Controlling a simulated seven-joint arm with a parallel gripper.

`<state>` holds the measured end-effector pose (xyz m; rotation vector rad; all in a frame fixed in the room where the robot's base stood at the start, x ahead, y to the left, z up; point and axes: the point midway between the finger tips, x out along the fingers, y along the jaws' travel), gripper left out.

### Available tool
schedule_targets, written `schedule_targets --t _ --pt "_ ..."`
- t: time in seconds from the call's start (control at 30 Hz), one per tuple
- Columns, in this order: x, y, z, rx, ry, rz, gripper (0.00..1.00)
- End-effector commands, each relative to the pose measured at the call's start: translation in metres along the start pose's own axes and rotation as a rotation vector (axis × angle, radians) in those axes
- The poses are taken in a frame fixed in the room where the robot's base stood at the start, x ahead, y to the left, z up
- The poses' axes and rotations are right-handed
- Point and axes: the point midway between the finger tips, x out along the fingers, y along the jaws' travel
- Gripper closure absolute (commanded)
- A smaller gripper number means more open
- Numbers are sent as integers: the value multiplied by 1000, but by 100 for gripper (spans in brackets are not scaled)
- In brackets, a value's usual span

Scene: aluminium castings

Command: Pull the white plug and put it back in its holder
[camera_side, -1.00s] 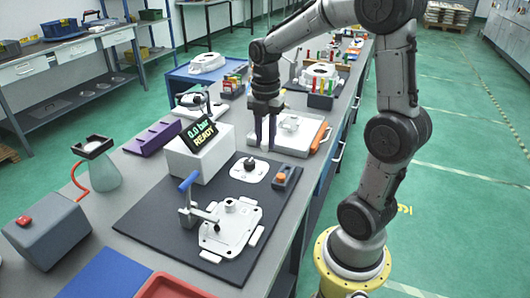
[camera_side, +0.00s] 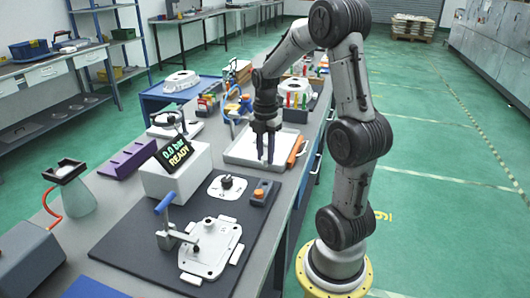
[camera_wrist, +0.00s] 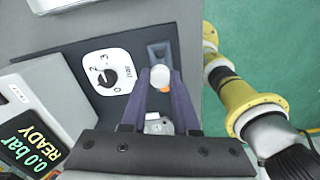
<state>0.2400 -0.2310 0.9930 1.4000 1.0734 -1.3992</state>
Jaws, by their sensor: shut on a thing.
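My gripper (camera_side: 267,158) hangs above the bench in the side view, in front of the pale tray. In the wrist view my gripper (camera_wrist: 161,82) is shut on the white plug (camera_wrist: 160,73), whose round pale end shows between the fingertips. The plug cannot be made out in the side view. The dark holder (camera_side: 264,187) stands on the mat with an orange plug (camera_side: 258,194) in it. In the wrist view the holder (camera_wrist: 157,50) lies beyond the fingertips, partly hidden. The white casting (camera_side: 210,258) lies on the mat beside a blue-handled clamp (camera_side: 165,203).
A white box with a display (camera_side: 175,153) reading "0.0 bar READY" stands left of the white dial plate (camera_side: 228,186). A pale tray (camera_side: 240,154) with an orange-handled tool (camera_side: 297,150) lies behind the mat. The dark mat (camera_side: 125,245) has bare room at its front left.

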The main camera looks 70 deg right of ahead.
Motion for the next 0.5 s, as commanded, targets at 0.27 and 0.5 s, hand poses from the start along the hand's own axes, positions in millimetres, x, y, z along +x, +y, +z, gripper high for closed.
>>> schedule_targets --t 0.27,0.5 --pt "24 -1 -1 0 2 -4 100" --pt "43 0 0 0 1 -2 100"
